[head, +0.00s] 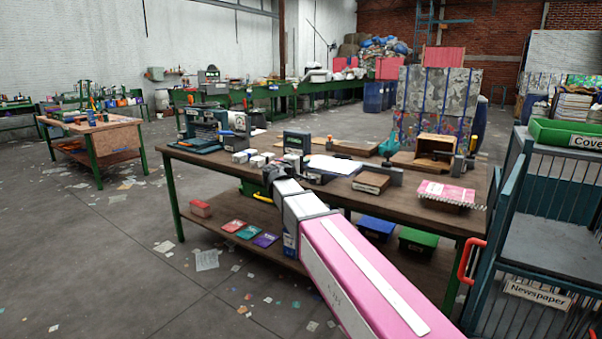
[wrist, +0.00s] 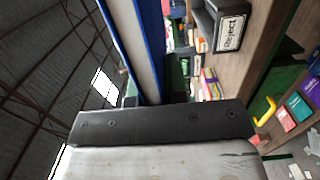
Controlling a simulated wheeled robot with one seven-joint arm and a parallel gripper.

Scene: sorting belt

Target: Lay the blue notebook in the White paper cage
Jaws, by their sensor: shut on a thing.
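The blue notebook (wrist: 158,50) stands on edge in the wrist view, with blue covers and pale pages between them. My gripper (wrist: 155,100) is shut on it, with one dark fingertip at each side. In the head view my gripper (head: 272,172) is over the front edge of the workbench, small and partly behind my own arm; I cannot make out the notebook there. I see no cage marked White paper. A blue-grey barred cage (head: 545,230) at the right edge carries a Newspaper sign (head: 536,291).
The workbench (head: 335,190) holds a printer-like machine (head: 215,125), a clipboard (head: 333,164), a brown book (head: 371,182), a wooden box (head: 435,150) and pink papers (head: 446,193). Coloured booklets (head: 248,231) and bins (head: 376,228) sit on its lower shelf. Open floor (head: 110,250) lies left, scattered with paper.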

